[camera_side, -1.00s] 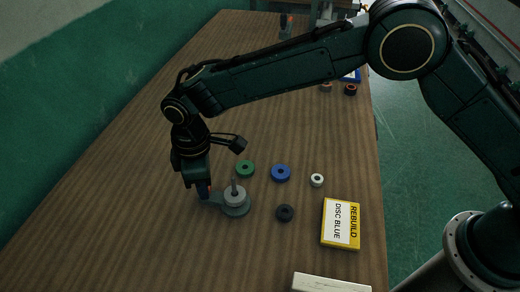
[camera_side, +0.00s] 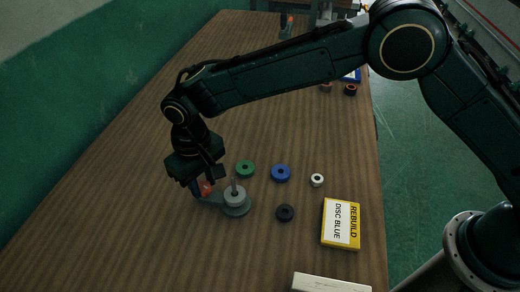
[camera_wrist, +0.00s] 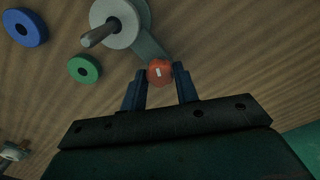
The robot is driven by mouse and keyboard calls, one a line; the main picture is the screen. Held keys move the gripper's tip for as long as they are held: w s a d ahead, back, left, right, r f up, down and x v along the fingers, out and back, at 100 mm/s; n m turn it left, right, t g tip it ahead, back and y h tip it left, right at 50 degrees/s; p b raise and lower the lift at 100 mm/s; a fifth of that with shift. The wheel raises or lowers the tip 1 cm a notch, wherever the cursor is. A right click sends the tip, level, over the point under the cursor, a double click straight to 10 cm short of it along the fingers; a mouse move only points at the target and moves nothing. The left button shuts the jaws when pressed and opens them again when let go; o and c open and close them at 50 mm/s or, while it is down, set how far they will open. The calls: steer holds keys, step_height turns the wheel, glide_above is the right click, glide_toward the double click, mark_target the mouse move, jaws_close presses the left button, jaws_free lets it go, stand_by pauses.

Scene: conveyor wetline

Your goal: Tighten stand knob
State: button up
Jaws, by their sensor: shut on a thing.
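The stand (camera_side: 236,209) is a grey round base with an upright post and a grey disc (camera_side: 235,196) on it; an arm runs from it to the left. The knob is red with a white mark, at the end of that arm, and shows in the wrist view (camera_wrist: 160,73) and partly in the side view (camera_side: 205,187). My gripper (camera_wrist: 160,80) is shut on the knob, one blue-grey finger on each side. The gripper body hides part of the knob in the side view.
A green ring (camera_side: 245,169), a blue ring (camera_side: 281,173), a small white ring (camera_side: 317,180) and a black ring (camera_side: 285,213) lie near the stand. A yellow "REBUILD DISC BLUE" card (camera_side: 341,223) lies to the right. The table's left side is clear.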

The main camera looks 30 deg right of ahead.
mark_target(203, 185)
steer(key=shift+m, duration=0.5)
steer(key=o, duration=1)
steer(key=shift+r, duration=0.1)
steer(key=shift+r, duration=6.85)
